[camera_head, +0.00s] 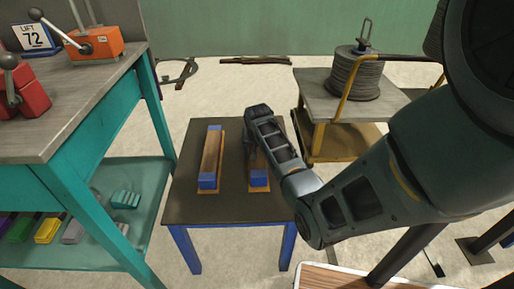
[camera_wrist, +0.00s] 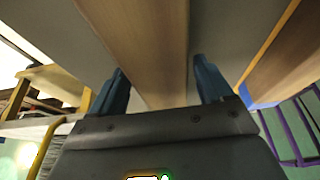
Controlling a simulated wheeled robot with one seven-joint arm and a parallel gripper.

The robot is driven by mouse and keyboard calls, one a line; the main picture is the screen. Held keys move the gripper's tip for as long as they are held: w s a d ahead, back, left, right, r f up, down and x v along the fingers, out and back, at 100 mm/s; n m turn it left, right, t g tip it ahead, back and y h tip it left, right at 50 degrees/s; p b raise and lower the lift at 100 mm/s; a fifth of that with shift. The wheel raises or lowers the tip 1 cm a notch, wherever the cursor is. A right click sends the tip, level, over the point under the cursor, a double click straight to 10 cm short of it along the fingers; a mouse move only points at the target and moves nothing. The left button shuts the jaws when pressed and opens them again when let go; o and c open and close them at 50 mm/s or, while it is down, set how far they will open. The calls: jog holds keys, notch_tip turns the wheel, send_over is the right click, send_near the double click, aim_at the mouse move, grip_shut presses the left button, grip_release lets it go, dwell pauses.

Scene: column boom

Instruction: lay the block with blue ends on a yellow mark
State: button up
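A long wooden block (camera_head: 211,152) with blue ends lies at the left of the small dark table (camera_head: 238,207), on an orange-yellow strip (camera_head: 208,191). A second wooden block with a blue near end (camera_head: 259,178) lies to its right, over a similar strip (camera_head: 259,188); my arm hides much of it. My gripper (camera_head: 251,150) is at this right block. In the wrist view, the two blue fingers (camera_wrist: 162,84) stand either side of a wooden block (camera_wrist: 158,50). Narrow gaps show beside it, so the fingers look open around it. Their contact points are unclear.
A teal workbench (camera_head: 95,95) with an orange lever box (camera_head: 94,42) and a red vise-like tool (camera_head: 25,92) stands at left. A cart (camera_head: 318,85) with a cable spool (camera_head: 355,78) stands at right. The table's front strip is clear.

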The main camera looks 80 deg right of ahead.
jog(key=shift+o, duration=0.7)
